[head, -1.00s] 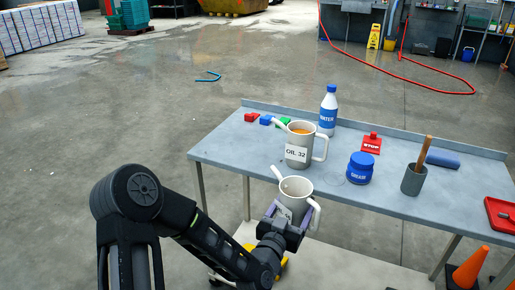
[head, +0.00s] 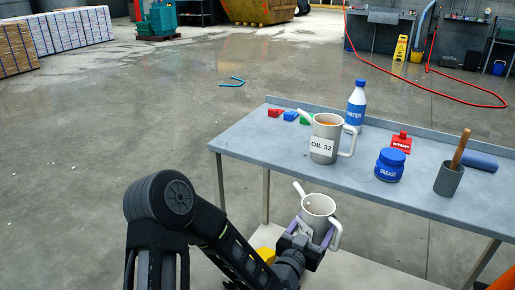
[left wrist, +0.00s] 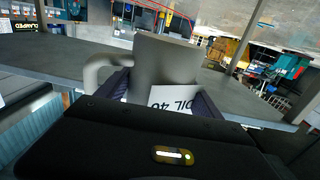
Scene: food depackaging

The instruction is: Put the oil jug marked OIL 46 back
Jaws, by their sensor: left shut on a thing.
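My left gripper (head: 306,238) is shut on a grey-white jug (head: 318,208) with a spout and a side handle, held upright just in front of the table's near edge. In the left wrist view the held jug (left wrist: 165,62) stands between the fingers. Its white label (left wrist: 172,98) reads "OIL 4", with the last digit partly hidden. A similar jug marked OIL 32 (head: 323,147) stands on the grey table (head: 270,140), with orange-brown content at its mouth. My right gripper is not in view.
A water bottle (head: 356,105), a blue grease tub (head: 390,166), a red stop block (head: 401,142) and a grey cup with a wooden handle (head: 448,180) stand on the table. Small coloured blocks (head: 290,116) lie at its back left. The table's front left is bare.

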